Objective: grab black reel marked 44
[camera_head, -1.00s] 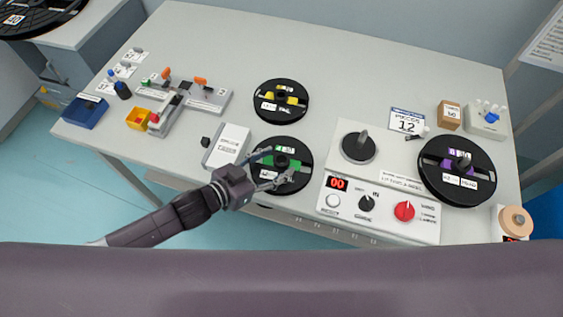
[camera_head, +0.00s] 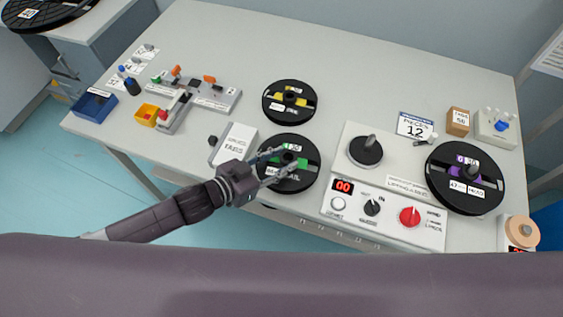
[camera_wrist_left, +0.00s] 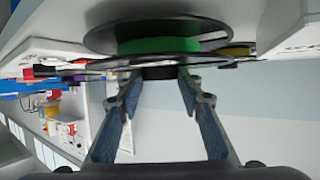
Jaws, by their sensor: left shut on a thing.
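A black reel with a green core (camera_head: 311,163) lies flat at the front middle of the table. Its label is too small to read surely. My left gripper (camera_head: 288,158) has its fingers on either side of this reel's hub and is shut on it. The left wrist view shows the reel edge-on (camera_wrist_left: 170,45), with the fingers (camera_wrist_left: 160,76) at its hub. A black reel with a yellow core (camera_head: 289,101) lies behind it, and one with a purple core (camera_head: 466,179) lies at the right. I cannot make out a 44 on any reel. My right gripper is out of view.
A white box (camera_head: 234,143) stands just left of the green reel. A control panel (camera_head: 385,218) with a black spindle disc (camera_head: 366,151) is close on its right. A splicing fixture (camera_head: 188,101) and trays are at the left. The table's back middle is clear.

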